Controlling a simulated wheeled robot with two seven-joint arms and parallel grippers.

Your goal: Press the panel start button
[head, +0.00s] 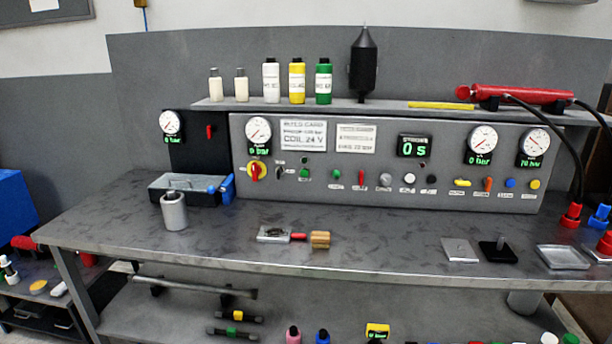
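The grey control panel (380,190) stands along the back of the workbench. Its lower row holds several small buttons and switches, with labels too small to read. A green button (336,174) sits left of a red lever-like control (361,178). Another green control (303,173) sits further left, beside a red-and-yellow rotary knob (255,172). I cannot tell from the labels which one is the start button. The green digital display (414,146) reads "0 s". Neither of my grippers is in view, and nothing touches the panel.
A metal cylinder (173,211), a small plate with a red handle (274,234) and a wooden block (320,239) stand on the bench (390,235). Flat pieces and a tray (563,257) lie at right. Bottles and a red tool (520,95) occupy the shelf above.

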